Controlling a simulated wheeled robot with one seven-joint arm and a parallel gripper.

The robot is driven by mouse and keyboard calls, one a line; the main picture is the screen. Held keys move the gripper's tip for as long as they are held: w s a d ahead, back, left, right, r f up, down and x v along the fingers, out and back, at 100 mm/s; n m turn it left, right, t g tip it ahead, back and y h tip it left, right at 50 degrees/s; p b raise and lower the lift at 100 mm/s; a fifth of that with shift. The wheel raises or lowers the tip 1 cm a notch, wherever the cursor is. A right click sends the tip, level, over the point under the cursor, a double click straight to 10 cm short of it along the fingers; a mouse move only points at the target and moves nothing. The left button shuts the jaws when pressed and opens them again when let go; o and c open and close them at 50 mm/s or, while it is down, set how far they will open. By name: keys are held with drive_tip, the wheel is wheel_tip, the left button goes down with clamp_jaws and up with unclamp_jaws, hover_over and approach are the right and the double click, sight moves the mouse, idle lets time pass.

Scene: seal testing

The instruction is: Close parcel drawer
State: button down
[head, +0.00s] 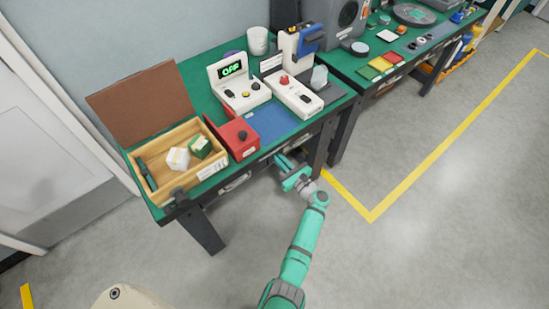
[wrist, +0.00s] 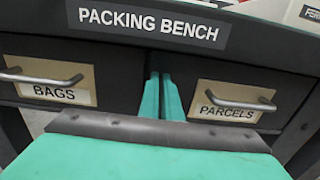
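The parcel drawer (wrist: 278,90) has a bar handle and a label reading PARCELS, and sits at the right of the bench front in the wrist view. Its front looks roughly level with the BAGS drawer (wrist: 105,65) at the left; I cannot tell whether a small gap is left. My gripper (wrist: 162,97) points at the bench front between the two drawers, with its two green fingers together and nothing seen between them. In the head view my gripper (head: 284,168) is at the bench's front edge, below the tabletop, and hides part of the drawer front.
On the packing bench (head: 220,104) stand an open wooden box (head: 173,130) with two small blocks, a red box (head: 243,152), a blue mat (head: 275,122) and white devices. A second bench stands at the right. The floor (head: 420,250) in front is clear.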

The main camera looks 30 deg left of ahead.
drive_tip(key=v, duration=1.4)
drive_tip(key=shift+w, duration=0.1)
